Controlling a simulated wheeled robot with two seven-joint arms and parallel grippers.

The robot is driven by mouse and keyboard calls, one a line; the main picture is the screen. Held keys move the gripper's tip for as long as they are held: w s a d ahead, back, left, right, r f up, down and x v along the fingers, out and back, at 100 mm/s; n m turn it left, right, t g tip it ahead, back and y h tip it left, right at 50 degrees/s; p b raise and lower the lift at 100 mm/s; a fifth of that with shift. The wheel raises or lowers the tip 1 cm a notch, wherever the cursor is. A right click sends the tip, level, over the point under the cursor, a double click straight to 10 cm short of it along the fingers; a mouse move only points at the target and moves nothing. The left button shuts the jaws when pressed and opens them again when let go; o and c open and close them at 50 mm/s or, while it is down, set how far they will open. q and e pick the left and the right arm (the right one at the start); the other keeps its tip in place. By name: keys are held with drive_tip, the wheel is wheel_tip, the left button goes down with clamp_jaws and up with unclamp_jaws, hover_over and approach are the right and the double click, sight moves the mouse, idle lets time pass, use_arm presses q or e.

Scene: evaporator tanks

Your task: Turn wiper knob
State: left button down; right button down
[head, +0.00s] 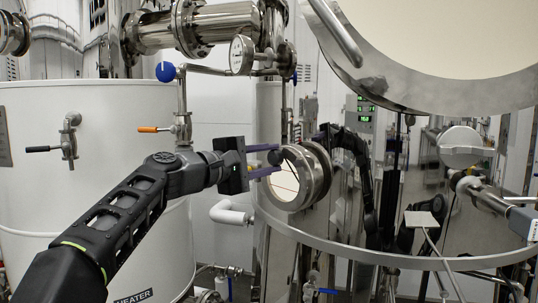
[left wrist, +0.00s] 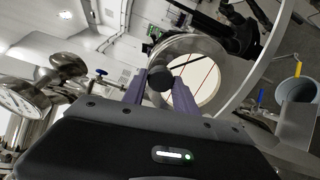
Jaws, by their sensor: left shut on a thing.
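My left gripper (head: 271,160) reaches in from the left with its two purple fingers at the round sight glass (head: 315,178) on the shiny tank. The fingers are shut on the dark wiper knob (head: 275,158), which stands out in front of the glass. In the left wrist view the knob (left wrist: 160,79) is a dark round piece between the fingertips. A thin dark wiper line and a red line show on the pale glass (left wrist: 203,80). My right gripper is not in view.
A white tank (head: 90,220) with small valves stands at left. A big open round lid (head: 430,90) hangs at upper right. The polished tank mirrors my arm.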

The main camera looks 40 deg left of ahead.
use_arm(q)
drive_tip(key=shift+f+n+p, duration=0.1)
drive_tip(key=shift+n+p, duration=0.3)
drive_tip(key=shift+n, duration=0.9)
drive_tip(key=c, duration=1)
unclamp_jaws()
drive_tip(key=shift+s, duration=0.1)
drive_tip(key=s+a+b, duration=0.1)
drive_tip(key=s+b, duration=0.1)
drive_tip(key=s, duration=0.5)
drive_tip(key=shift+s+a, duration=0.25)
drive_tip(key=shift+a, duration=0.05)
